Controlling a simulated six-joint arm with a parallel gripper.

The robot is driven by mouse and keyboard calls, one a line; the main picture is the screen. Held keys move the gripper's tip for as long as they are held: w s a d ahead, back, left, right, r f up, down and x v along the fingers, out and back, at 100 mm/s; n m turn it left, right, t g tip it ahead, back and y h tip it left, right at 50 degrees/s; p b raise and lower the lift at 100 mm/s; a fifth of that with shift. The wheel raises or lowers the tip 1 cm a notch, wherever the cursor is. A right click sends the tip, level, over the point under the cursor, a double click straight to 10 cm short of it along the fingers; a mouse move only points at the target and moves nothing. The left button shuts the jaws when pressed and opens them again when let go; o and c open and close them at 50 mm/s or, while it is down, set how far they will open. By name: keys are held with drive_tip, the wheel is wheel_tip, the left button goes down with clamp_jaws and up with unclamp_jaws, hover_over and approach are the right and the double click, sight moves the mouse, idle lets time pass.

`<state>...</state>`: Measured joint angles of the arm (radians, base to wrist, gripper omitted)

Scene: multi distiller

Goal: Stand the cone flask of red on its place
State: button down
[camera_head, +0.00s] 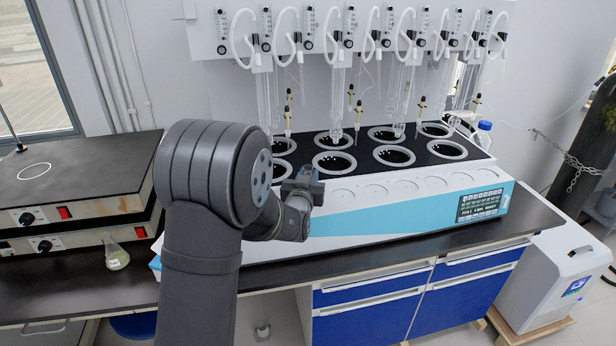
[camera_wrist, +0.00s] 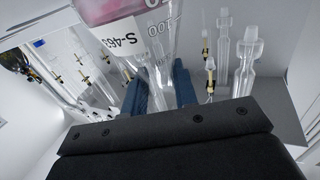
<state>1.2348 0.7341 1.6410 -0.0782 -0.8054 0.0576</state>
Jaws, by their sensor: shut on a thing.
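A clear cone flask with red-pink liquid (camera_wrist: 112,10) shows at the top of the wrist view. It bears a white label reading S-46 and a further digit, and printed marks. My gripper (camera_wrist: 160,88) has its blue fingers shut on the narrow glass part of this flask. In the head view my gripper (camera_head: 303,184) is in front of the distiller, mostly behind my own arm, and the red flask is hidden there. A white ring (camera_head: 34,171) is marked on the black top of a box at the left. Which place belongs to the red flask cannot be told.
The white and blue distiller (camera_head: 420,205) fills the middle of the bench, with ringed wells and hanging glass tubes. Glassware (camera_wrist: 246,60) shows in the wrist view.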

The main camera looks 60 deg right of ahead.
drive_tip(key=shift+f, duration=0.1)
drive_tip(key=c, duration=1.1)
unclamp_jaws()
drive_tip(key=shift+c, duration=0.2)
drive_tip(key=shift+a, duration=0.1)
drive_tip(key=v, duration=1.2)
drive_tip(key=shift+d, duration=0.2)
